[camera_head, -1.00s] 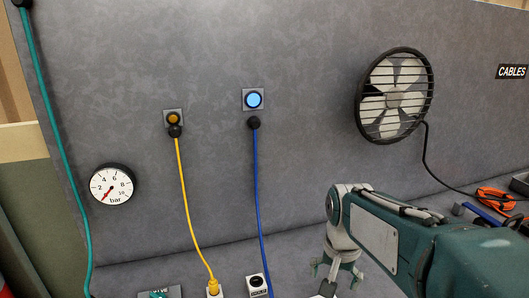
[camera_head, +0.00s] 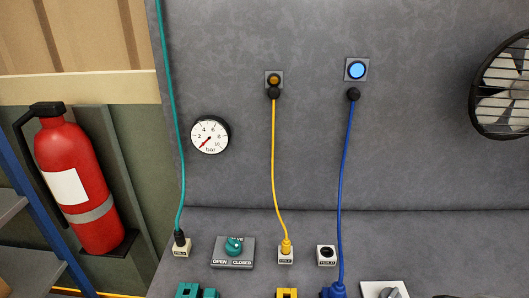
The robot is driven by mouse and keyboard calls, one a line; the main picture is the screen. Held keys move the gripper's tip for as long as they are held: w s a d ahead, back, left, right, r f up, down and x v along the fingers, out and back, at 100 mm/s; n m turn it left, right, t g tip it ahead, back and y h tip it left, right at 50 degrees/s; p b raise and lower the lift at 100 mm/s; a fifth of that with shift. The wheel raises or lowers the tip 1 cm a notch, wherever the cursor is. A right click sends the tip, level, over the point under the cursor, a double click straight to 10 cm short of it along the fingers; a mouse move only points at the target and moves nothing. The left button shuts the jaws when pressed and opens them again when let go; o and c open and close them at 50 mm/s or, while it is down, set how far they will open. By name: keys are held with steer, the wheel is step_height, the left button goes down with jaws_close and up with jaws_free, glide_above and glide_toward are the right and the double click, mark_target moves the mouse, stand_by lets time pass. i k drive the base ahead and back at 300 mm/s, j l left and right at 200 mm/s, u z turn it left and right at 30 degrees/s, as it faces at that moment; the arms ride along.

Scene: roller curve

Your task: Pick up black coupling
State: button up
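A black coupling (camera_head: 179,238) at the lower end of the teal hose sits upright on a small beige block (camera_head: 181,252) at the left of the bench. Black round fittings also show at the top of the yellow cable (camera_head: 274,93) and the blue cable (camera_head: 353,94). I cannot tell for sure which black piece the task names. My gripper is outside the current view.
A valve plate with a teal knob (camera_head: 234,246), a yellow plug (camera_head: 286,247) and a beige socket block (camera_head: 326,255) stand along the bench. A blue plug (camera_head: 335,290) is at the bottom edge. A fire extinguisher (camera_head: 75,180) is at left, a fan (camera_head: 503,85) at right.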

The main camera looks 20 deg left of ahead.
mark_target(180, 240)
steer(key=k+u, duration=0.2)
steer(key=u, duration=0.3)
steer(key=k+u, duration=0.15)
steer(key=u, duration=0.35)
steer(key=k+j+u, duration=0.1)
steer(key=u, duration=0.4)
steer(key=k+j, duration=0.05)
